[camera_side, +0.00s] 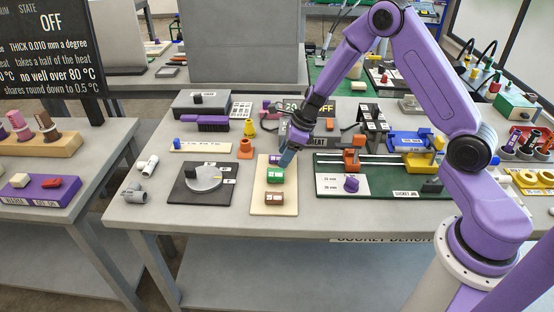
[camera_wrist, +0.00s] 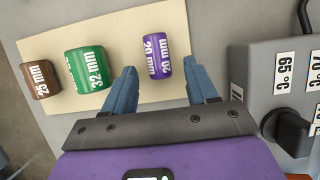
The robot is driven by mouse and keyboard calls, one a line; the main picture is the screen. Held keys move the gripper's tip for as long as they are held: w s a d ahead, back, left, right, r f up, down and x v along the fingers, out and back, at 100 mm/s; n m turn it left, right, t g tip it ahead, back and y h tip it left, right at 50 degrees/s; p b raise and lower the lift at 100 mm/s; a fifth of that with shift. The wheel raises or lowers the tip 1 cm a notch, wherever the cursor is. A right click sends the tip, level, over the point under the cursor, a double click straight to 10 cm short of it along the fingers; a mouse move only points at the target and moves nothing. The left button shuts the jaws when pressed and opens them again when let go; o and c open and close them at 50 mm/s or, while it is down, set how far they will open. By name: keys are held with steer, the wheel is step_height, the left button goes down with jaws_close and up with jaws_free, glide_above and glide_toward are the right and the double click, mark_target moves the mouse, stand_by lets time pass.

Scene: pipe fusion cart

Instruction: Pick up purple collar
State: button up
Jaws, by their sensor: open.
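The purple collar (camera_wrist: 157,56), marked 20 mm, lies on a cream board (camera_wrist: 110,27) in the wrist view. A green collar (camera_wrist: 86,69) marked 32 mm and a brown collar (camera_wrist: 40,79) marked 25 mm lie to its left. My gripper (camera_wrist: 160,82) is open, its two blue fingers on either side of the purple collar's near end; whether they touch it I cannot tell. In the side view my gripper (camera_side: 287,158) is over the far end of the cream board (camera_side: 260,205). There the purple collar (camera_side: 274,159) is partly hidden behind the fingers.
A grey heater box (camera_wrist: 270,100) with a black knob stands close to the right of the fingers in the wrist view. In the side view a dial plate (camera_side: 203,184) lies left of the board, and a green jig base (camera_side: 395,185) lies to its right.

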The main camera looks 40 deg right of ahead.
steer(key=shift+f, duration=0.25)
jaws_close()
steer(key=shift+w+r, duration=0.1)
steer(key=shift+r, duration=0.05)
